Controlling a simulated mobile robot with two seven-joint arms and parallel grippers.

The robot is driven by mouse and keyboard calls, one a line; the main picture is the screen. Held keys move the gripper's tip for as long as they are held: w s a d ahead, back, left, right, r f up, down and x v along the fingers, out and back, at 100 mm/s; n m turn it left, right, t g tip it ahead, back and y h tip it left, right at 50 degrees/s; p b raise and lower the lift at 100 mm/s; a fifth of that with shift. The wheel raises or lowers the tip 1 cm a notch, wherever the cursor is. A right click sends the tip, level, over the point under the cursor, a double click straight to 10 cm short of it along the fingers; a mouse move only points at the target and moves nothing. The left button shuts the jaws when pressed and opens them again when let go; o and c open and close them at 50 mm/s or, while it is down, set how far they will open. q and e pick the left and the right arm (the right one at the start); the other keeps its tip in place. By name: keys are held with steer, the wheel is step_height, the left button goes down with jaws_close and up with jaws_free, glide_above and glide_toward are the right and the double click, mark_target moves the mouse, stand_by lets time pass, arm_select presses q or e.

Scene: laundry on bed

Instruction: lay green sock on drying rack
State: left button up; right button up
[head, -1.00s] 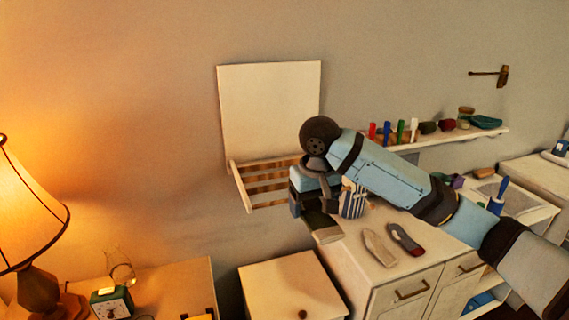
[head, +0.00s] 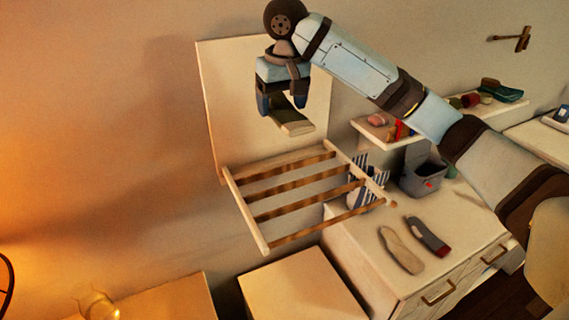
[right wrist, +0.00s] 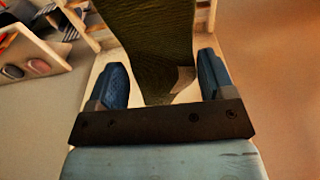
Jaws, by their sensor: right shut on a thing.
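The green sock (head: 292,126) is dark green with a pale end. It hangs from my right gripper (head: 282,102), which is shut on it. The sock also fills the upper middle of the right wrist view (right wrist: 155,45), between the two blue fingers (right wrist: 162,88). The drying rack (head: 245,212) is folded down from a pale wall panel and has several wooden bars. In the head view the sock and gripper appear above the bars, in front of the panel, with the sock apart from the bars. My left gripper is not in view.
A white cabinet (head: 375,275) right of the rack carries a beige item (head: 401,250), a dark grey item with a red end (head: 427,237), striped cloth (head: 361,187) and a grey bin (head: 422,172). A shelf (head: 500,106) holds small items. The rack's bars look bare.

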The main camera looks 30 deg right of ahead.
steer(key=shift+w+f, duration=0.1)
steer(key=shift+w, duration=0.1)
step_height(320, 180, down, 7)
steer(key=s, duration=0.1)
steer(key=b, duration=0.2)
glide_above(282, 186)
step_height(282, 186, down, 7)
steer(key=shift+f, duration=0.6)
step_height(282, 186, down, 4)
steer(key=shift+f+p, duration=0.1)
steer(key=shift+p, duration=0.35)
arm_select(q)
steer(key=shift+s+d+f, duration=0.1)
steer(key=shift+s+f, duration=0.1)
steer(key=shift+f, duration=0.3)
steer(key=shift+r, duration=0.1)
